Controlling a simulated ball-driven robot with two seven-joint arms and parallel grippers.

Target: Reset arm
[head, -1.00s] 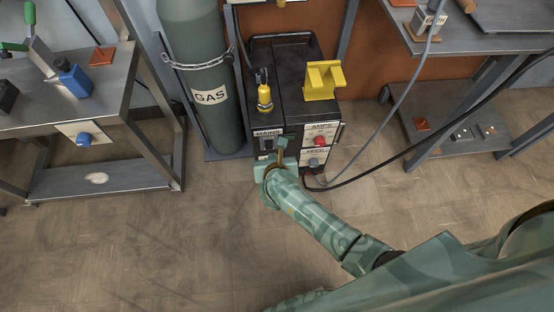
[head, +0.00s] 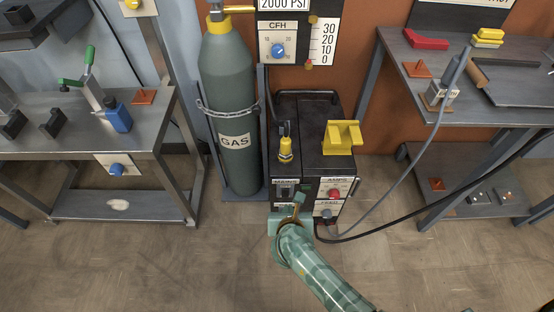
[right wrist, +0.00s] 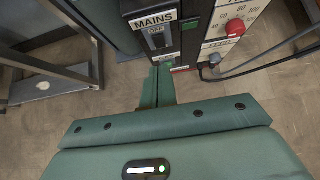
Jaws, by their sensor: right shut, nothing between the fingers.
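My right arm comes in from the bottom of the head view, and its green gripper (head: 298,203) is at the lower front of the black welding machine (head: 312,130). In the right wrist view the two fingers (right wrist: 160,72) are together and hold nothing. They point toward the panel just below the MAINS switch (right wrist: 158,38), which has OFF showing. A red AMPS knob (right wrist: 235,27) and a FEED knob (right wrist: 214,60) are to the right of it. I cannot tell whether the fingertips touch the panel. My left gripper is not in view.
A grey gas cylinder (head: 231,100) is chained left of the machine. Steel workbenches stand at left (head: 70,146) and right (head: 470,112). A grey cable (head: 398,177) and a black cable (head: 440,182) run from the machine to the right. The floor in front is clear.

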